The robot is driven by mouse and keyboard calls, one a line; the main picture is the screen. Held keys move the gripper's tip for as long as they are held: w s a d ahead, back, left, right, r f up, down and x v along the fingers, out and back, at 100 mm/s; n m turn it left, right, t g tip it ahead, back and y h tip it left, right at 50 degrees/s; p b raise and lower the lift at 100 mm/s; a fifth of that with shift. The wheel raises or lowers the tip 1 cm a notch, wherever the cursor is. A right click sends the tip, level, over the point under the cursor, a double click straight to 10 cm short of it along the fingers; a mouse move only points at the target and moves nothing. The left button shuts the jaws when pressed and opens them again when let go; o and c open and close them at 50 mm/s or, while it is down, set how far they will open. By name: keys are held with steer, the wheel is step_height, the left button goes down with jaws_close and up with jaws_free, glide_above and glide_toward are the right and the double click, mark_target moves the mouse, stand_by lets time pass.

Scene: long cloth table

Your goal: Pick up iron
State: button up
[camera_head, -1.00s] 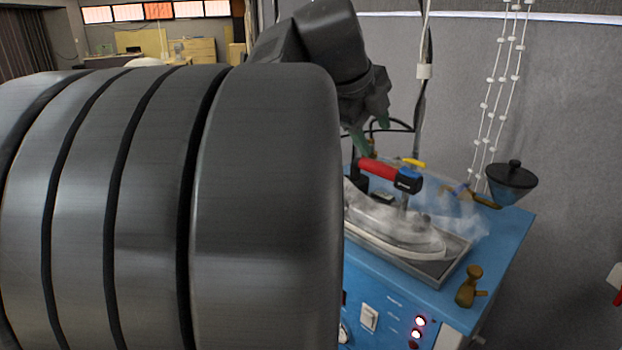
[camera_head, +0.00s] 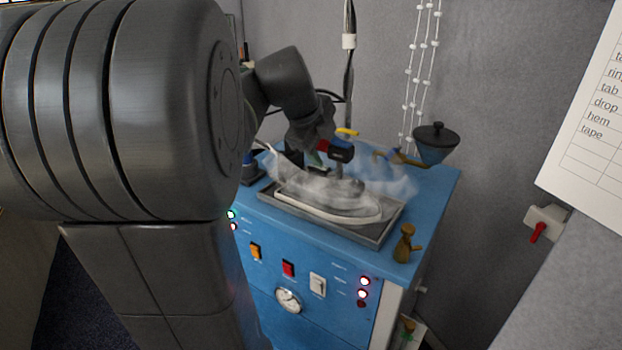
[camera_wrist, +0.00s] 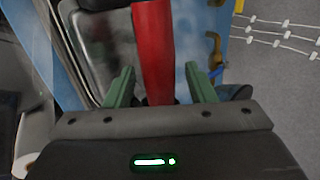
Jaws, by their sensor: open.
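The iron (camera_head: 335,198) sits in a grey metal tray (camera_head: 375,232) on top of a blue cabinet, with white steam around it. Its handle is red with a dark blue front end, and my gripper hides much of it in the head view. In the wrist view the red handle (camera_wrist: 153,45) runs between the two green fingers of my gripper (camera_wrist: 160,88). The fingers are open, with a gap on each side of the handle. In the head view my gripper (camera_head: 318,154) is at the rear part of the handle.
A brown bottle-like fitting (camera_head: 405,245) stands at the cabinet's front right corner. A dark funnel-shaped cup (camera_head: 435,145) is at the back right. White beaded cords (camera_head: 415,75) hang behind.

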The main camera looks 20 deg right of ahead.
jaws_close()
steer(key=shift+r, duration=0.2)
